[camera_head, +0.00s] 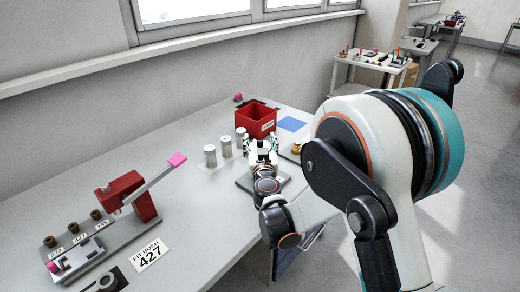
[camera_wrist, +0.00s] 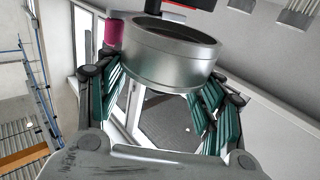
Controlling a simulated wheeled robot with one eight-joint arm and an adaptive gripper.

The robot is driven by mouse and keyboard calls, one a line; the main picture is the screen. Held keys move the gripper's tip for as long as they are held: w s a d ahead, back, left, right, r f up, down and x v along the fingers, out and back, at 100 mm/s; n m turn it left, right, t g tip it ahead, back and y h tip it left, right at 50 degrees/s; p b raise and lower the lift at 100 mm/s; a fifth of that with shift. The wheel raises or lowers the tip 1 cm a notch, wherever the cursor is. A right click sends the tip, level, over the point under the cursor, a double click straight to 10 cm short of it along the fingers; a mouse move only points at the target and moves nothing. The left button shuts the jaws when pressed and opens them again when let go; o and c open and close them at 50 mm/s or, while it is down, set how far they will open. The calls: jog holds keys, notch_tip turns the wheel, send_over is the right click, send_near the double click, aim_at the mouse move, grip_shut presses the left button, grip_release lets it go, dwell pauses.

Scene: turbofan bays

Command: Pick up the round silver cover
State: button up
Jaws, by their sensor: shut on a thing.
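The round silver cover (camera_wrist: 168,55) is a short, wide metal cylinder with a dark hollow in its top. In the wrist view it sits between the teal fingers of my gripper (camera_wrist: 160,98), which is shut on it. In the head view my gripper (camera_head: 261,148) is over the far part of the bench, in front of the red bin. The cover is small and mostly hidden by my gripper there. I cannot tell from these views how far it is above the surface.
Several silver cylinders (camera_head: 210,156) stand left of my gripper. A red bin (camera_head: 255,119) is behind it, with a blue square (camera_head: 292,124) to the right. A red lever press (camera_head: 130,197) stands at the left. The bench (camera_head: 195,215) is clear in the middle front.

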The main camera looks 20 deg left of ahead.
aim_at(260, 141)
notch_tip(260, 141, up, 16)
jog(key=p, duration=0.4)
jog(key=shift+f, duration=0.2)
jog(key=shift+w+f, duration=0.1)
